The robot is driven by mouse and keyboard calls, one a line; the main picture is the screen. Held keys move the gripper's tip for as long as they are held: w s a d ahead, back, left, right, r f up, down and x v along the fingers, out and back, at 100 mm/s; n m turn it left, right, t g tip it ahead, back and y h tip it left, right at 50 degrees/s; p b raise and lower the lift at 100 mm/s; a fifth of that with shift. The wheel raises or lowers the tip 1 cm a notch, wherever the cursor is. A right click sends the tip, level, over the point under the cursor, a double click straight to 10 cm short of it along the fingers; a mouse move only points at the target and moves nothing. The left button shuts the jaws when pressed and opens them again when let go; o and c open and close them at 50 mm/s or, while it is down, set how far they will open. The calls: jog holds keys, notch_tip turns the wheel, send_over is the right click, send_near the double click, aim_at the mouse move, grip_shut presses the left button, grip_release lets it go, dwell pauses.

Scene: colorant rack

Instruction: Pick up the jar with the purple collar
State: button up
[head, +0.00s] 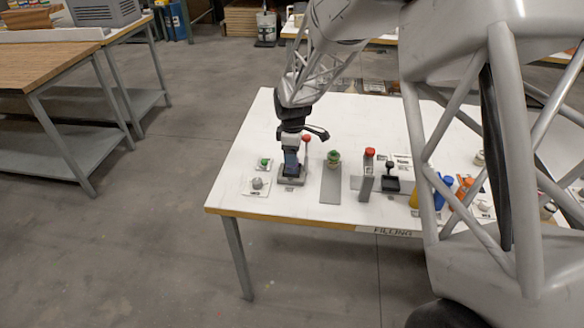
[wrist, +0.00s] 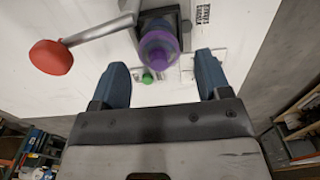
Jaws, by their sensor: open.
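The jar with the purple collar (wrist: 158,55) shows in the wrist view, seen end-on, in front of a dark grey holder. My gripper (wrist: 161,63) is open, with one blue finger to each side of the jar's line and clear gaps between. The fingers do not appear to touch it. In the head view my gripper (head: 291,163) points down over a small grey stand (head: 290,181) at the table's left part. The jar is hidden there behind the gripper.
A lever with a red knob (wrist: 50,57) reaches out beside the jar; the knob also shows in the head view (head: 306,138). A green button (head: 265,162) and a grey knob (head: 257,183) sit left of the stand. A green-topped item (head: 333,157) stands to the right.

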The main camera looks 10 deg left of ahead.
jog(key=shift+a+f, duration=0.1)
jog(key=shift+f, duration=2.4)
jog(key=c, duration=0.9)
jog(key=shift+r, duration=0.2)
jog(key=shift+r, duration=0.55)
jog(key=shift+s+r, duration=0.2)
jog(key=shift+r, duration=0.35)
jog(key=shift+s+r, duration=0.15)
jog(key=shift+r, duration=0.4)
jog(key=s+d, duration=0.2)
jog(key=s, duration=0.2)
jog(key=s+d+r, duration=0.1)
jog(key=s+d, duration=0.1)
jog(key=s, duration=0.3)
jog(key=s+d, duration=0.2)
jog(key=s, duration=0.3)
jog(key=shift+r, duration=0.2)
jog(key=shift+w+d, duration=0.1)
